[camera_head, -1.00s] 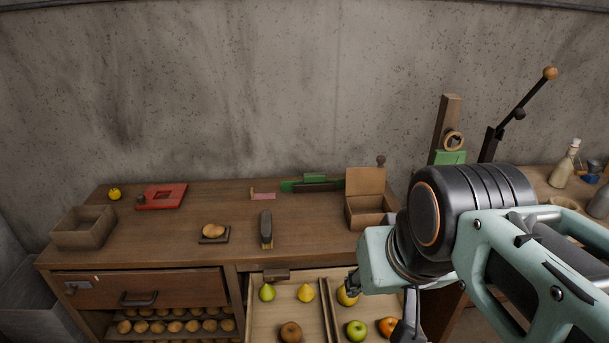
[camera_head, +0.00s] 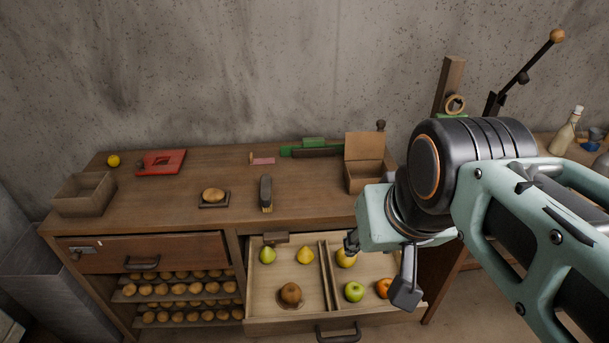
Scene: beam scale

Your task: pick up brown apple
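The brown apple (camera_head: 291,292) rests in the left compartment of the open drawer (camera_head: 259,318), near its front. A green pear (camera_head: 268,255) and a yellow pear (camera_head: 305,254) lie behind it. My gripper (camera_head: 377,272) hangs over the right compartment, to the right of the brown apple and apart from it. Its fingers are partly hidden by its own body, one finger showing at left and one at lower right, spread apart. Nothing shows held between them.
A yellow fruit (camera_head: 346,258), a green apple (camera_head: 354,291) and an orange-red apple (camera_head: 384,288) lie in the right compartment. A divider (camera_head: 326,277) splits the drawer. On the bench stand an open wooden box (camera_head: 365,178), a brush (camera_head: 266,193) and a small tray (camera_head: 84,195).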

